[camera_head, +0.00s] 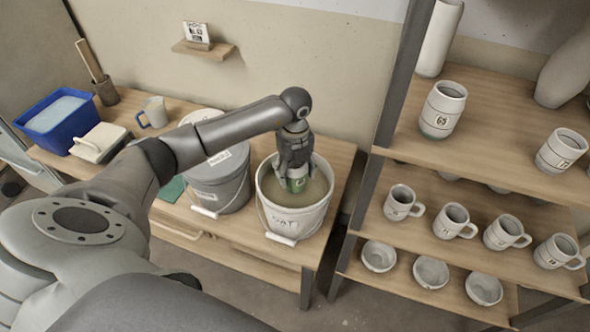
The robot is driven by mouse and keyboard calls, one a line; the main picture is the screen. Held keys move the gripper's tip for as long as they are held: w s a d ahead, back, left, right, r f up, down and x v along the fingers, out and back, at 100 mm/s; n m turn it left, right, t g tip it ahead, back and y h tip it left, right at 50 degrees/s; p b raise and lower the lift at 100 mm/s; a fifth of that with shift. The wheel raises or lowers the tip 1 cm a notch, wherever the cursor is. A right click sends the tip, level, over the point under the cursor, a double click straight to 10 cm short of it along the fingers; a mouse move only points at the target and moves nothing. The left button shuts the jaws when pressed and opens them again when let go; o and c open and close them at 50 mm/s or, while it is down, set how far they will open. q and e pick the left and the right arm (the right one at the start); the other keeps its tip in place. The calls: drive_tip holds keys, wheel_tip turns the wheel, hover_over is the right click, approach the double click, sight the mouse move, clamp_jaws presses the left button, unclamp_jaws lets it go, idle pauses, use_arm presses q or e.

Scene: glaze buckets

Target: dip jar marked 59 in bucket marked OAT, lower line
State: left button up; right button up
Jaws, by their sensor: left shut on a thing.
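The bucket marked OAT (287,224) is a white pail with a wire handle, open, with olive-green glaze inside. It stands near the right end of the wooden bench. My left gripper (297,166) points down over this bucket and is shut on a jar (297,184), of which a small pale and green part shows between the fingers. The jar is inside the bucket's mouth, at or close to the glaze surface; I cannot tell how deep it is. Its number is hidden. My right gripper is not in view.
A grey lidded bucket (222,180) stands close left of the OAT bucket.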

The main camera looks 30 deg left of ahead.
sight(295, 180)
use_arm(q)
drive_tip(key=shift+f+b, duration=1.25)
drive_tip(key=shift+f, duration=0.85)
idle(1.2)
drive_tip(key=shift+r+p, duration=0.5)
drive_tip(key=shift+r, duration=0.05)
drive_tip(key=shift+r+p, duration=1.65)
drive_tip(key=shift+r, duration=0.55)
